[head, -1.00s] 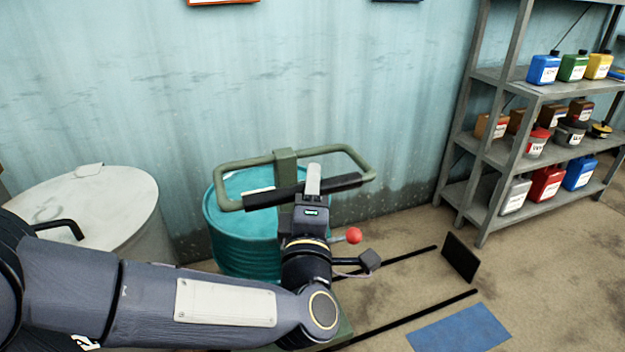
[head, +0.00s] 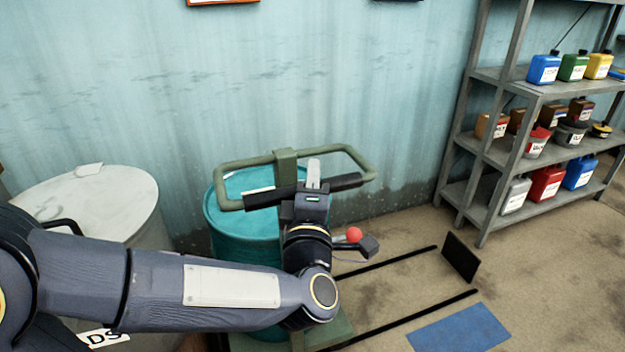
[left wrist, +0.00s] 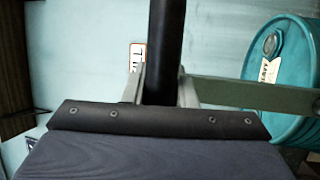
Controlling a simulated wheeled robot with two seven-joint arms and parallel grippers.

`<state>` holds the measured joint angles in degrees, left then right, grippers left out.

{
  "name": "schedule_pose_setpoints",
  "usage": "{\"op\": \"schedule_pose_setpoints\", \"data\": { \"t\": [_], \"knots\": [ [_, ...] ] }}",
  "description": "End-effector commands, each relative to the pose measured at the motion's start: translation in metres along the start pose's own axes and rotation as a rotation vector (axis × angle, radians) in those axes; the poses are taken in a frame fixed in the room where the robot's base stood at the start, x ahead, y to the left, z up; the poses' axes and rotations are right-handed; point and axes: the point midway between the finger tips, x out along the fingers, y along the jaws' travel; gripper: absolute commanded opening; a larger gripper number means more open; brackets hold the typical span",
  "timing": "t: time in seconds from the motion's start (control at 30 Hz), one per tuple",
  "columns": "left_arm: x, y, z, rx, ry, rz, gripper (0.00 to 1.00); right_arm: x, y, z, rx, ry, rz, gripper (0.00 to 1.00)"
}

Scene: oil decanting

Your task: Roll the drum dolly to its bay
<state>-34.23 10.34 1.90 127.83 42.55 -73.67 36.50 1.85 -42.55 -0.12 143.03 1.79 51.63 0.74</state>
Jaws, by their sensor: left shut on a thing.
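The drum dolly's green handle frame (head: 286,160) stands upright, with a teal drum (head: 245,245) on the dolly behind it. My left gripper (head: 313,182) is shut on the dolly's black handle grip (head: 345,181). In the left wrist view the fingers close around the black grip (left wrist: 166,50), and the teal drum (left wrist: 285,75) shows at the right. A red ball knob (head: 354,235) sits beside my wrist. Part of the green dolly base (head: 336,330) shows below my arm. Two black floor lines (head: 400,322) run to an upright black plate (head: 460,257), apart from the dolly. My right gripper is out of view.
A pale drum (head: 95,205) stands at the left, partly behind my arm. A grey shelf rack (head: 487,150) with several cans and bottles stands at the right. A blue mat (head: 460,328) lies on the floor. Floor between the lines is clear.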

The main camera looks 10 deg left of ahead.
Motion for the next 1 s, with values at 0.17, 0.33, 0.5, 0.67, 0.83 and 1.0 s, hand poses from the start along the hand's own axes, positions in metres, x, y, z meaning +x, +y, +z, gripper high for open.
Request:
{"op": "schedule_pose_setpoints", "data": {
  "t": [0.17, 0.33, 0.5, 0.67, 0.83, 1.0],
  "knots": [
    [-0.004, -0.003, -0.009, -0.001, 0.004, 0.000, 0.00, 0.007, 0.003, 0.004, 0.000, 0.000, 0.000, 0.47],
    [-0.008, -0.002, -0.019, 0.002, 0.005, -0.002, 0.00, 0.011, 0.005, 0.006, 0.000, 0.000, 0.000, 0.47],
    [-0.007, -0.002, -0.019, 0.002, 0.007, -0.004, 0.00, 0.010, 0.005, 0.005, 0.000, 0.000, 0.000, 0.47],
    [-0.007, -0.002, -0.018, 0.002, 0.005, -0.003, 0.42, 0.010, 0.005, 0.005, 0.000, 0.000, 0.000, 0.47],
    [-0.007, -0.001, -0.017, 0.001, 0.003, -0.002, 0.47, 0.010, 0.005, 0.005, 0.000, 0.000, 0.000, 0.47],
    [-0.009, 0.000, -0.017, 0.001, 0.000, -0.001, 0.47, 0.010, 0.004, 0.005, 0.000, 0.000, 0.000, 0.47]
  ]
}}
